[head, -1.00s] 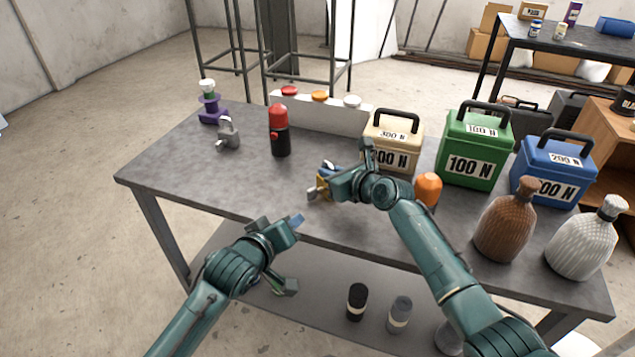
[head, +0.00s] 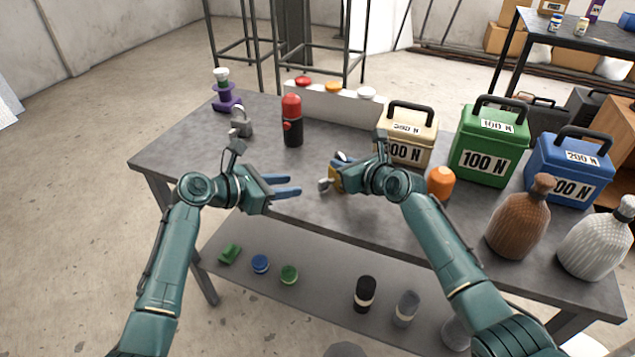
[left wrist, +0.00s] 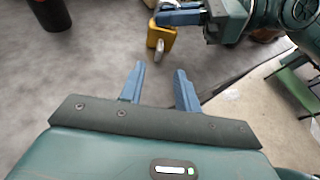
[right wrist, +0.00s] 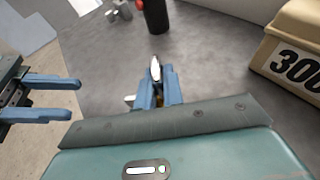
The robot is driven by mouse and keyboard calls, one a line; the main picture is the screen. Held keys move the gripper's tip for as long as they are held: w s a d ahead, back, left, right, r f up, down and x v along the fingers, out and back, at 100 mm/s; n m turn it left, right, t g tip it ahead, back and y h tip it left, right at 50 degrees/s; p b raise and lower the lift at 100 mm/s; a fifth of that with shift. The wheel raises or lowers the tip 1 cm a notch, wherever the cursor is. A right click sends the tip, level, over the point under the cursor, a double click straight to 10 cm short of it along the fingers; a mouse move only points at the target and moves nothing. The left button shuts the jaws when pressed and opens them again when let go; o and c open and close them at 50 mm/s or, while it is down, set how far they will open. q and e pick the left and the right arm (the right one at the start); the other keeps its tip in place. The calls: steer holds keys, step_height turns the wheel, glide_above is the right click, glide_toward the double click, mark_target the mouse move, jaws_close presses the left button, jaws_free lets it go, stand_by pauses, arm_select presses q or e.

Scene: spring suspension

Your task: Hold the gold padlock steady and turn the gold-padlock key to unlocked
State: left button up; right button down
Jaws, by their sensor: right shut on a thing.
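The gold padlock (head: 336,182) is near the table's front edge, mostly covered by my right gripper (head: 343,165) in the head view. My right gripper is shut on the padlock's body. The silver shackle (right wrist: 155,68) shows beyond its fingers in the right wrist view. The silver key (head: 324,185) sticks out of the padlock toward my left gripper; it also shows in the left wrist view (left wrist: 159,50). My left gripper (head: 299,185) is open and empty, its fingers pointing at the key with a gap between. The key's exact turn angle is too small to tell.
A grey padlock (head: 241,125), a purple stand (head: 226,100) and a red-black cylinder (head: 292,125) stand behind. A beige 300 N box (head: 407,150) and an orange object (head: 440,184) are close to my right gripper. The table (head: 185,150) is clear at left.

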mark_target(319, 183)
arm_select(q)
steer(key=x, duration=0.9)
steer(key=shift+w+d+f, duration=0.1)
jaws_close()
